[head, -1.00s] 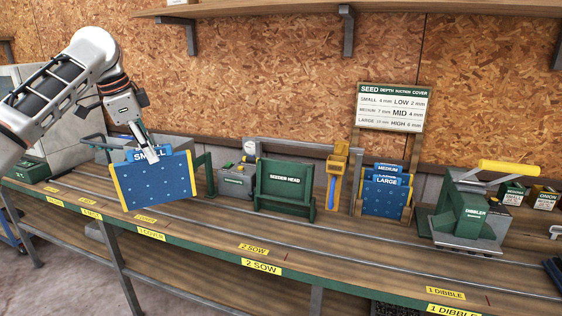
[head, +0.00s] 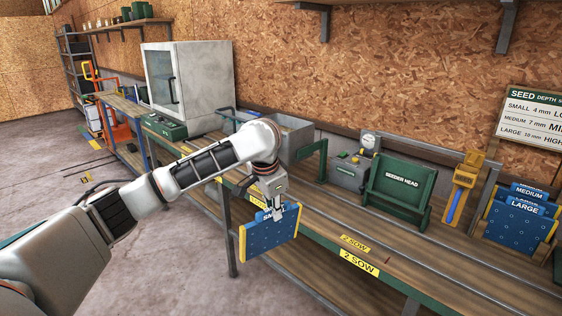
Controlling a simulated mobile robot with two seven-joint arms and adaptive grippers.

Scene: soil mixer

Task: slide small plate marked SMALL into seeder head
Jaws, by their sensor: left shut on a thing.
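The blue small plate (head: 268,236), with yellow side edges and its label partly covered by the fingers, hangs in my left gripper (head: 277,214). The gripper is shut on the plate's top edge. The plate is held in front of the bench's front edge, slightly tilted. The green seeder head (head: 398,190) stands on the bench to the right of the plate, farther back, with its label facing me. The plate and seeder head are apart. My right gripper is out of view.
A rack (head: 487,216) at the right holds the MEDIUM and LARGE plates (head: 514,226). An orange stand (head: 462,188) is beside the seeder head. A grey box (head: 346,172) and green bracket (head: 313,160) stand left of it. The rails in front are clear.

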